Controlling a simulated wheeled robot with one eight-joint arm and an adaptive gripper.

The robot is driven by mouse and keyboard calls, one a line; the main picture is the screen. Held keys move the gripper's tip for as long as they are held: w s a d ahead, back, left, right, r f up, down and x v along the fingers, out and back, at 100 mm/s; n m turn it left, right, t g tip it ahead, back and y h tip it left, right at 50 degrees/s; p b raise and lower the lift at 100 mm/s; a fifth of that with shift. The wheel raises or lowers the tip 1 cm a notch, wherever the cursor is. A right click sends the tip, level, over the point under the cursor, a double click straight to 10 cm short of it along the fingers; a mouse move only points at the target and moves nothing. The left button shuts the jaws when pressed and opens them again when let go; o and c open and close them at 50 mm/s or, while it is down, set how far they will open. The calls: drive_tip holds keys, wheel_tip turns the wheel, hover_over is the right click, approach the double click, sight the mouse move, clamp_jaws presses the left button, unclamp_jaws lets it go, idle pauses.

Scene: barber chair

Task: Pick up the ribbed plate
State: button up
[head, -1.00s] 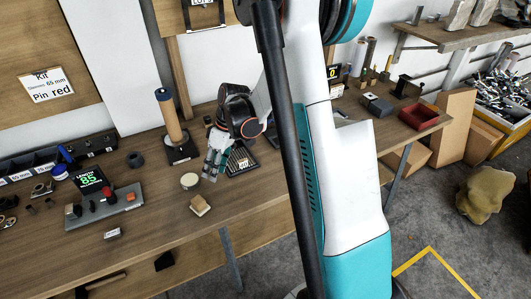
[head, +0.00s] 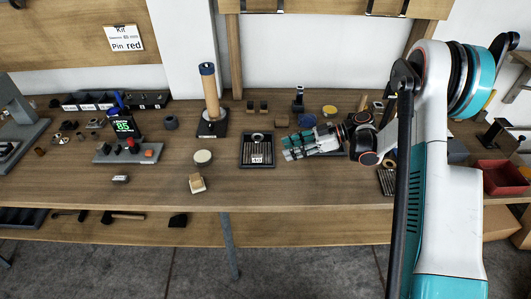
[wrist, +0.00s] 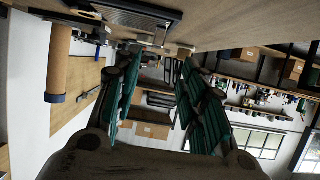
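A dark ribbed plate (head: 246,159) lies flat on the wooden workbench, with a small ring and a white label on it. A second dark ribbed piece (head: 387,184) lies further right, partly hidden by my arm; I cannot tell if it is the same kind. My gripper (head: 288,148) is just right of the first plate, fingers pointing left, apart from it. In the wrist view the teal fingers (wrist: 160,65) are spread with nothing between them. A dark framed plate (wrist: 140,10) shows at the top of the wrist view, probably the first one.
A brown cylinder on a post (head: 210,95) stands left behind the plate. A round tin (head: 203,157) and a wooden block (head: 197,184) lie to its left. A lit display stand (head: 123,127) is further left, a red tray (head: 502,178) far right. The bench front near the plate is clear.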

drive_tip(key=b, duration=0.1)
approach(259, 155)
drive_tip(key=x, duration=0.3)
drive_tip(key=shift+s+a+f, duration=0.2)
drive_tip(key=shift+f, duration=0.1)
drive_tip(key=shift+b+x, duration=1.3)
drive_tip(key=shift+x, duration=1.55)
drive_tip(key=shift+w+r, duration=0.15)
drive_tip(key=shift+r, duration=0.05)
drive_tip(key=shift+c, duration=0.5)
clamp_jaws()
